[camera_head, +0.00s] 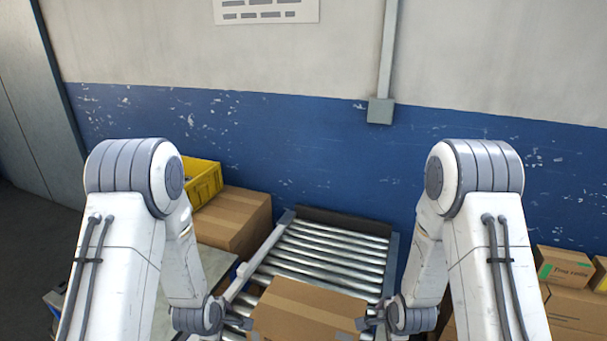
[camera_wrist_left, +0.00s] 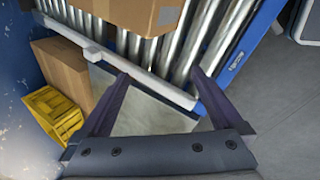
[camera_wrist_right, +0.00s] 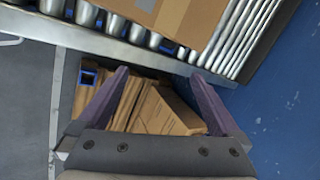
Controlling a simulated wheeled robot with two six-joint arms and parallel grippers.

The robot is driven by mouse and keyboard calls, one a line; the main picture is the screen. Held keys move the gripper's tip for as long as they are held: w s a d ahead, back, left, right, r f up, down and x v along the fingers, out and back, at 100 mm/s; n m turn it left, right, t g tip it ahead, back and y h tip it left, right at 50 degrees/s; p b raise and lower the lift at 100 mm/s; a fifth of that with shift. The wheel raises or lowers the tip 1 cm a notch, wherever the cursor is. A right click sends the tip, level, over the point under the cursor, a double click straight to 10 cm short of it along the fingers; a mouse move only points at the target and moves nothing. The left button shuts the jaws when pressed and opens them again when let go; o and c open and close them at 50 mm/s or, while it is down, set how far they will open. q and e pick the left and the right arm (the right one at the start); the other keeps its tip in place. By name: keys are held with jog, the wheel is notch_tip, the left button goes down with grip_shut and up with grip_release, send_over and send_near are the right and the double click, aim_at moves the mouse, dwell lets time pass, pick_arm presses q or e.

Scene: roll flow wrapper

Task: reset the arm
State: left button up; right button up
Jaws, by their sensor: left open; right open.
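My left arm (camera_head: 120,250) and my right arm (camera_head: 480,250) are raised at the two sides of the head view, with their forearms bent down toward the conveyor. My left gripper (camera_wrist_left: 158,82) is open and empty in the left wrist view, beside the conveyor edge. My right gripper (camera_wrist_right: 160,78) is open and empty in the right wrist view, beside the other edge. A brown cardboard box (camera_head: 308,312) lies on the rollers between the two arms. It also shows in the left wrist view (camera_wrist_left: 125,10) and the right wrist view (camera_wrist_right: 185,15), apart from the fingers.
The roller conveyor (camera_head: 330,250) runs toward the blue wall (camera_head: 310,150). A yellow crate (camera_head: 203,180) and a large carton (camera_head: 235,222) stand left of it. Several cartons (camera_head: 575,305) stand at right. Stacked cardboard (camera_wrist_right: 150,110) lies below my right gripper.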

jog(key=x, duration=1.2)
jog(key=shift+f, duration=0.15)
pick_arm(q)
jog(key=x, duration=1.2)
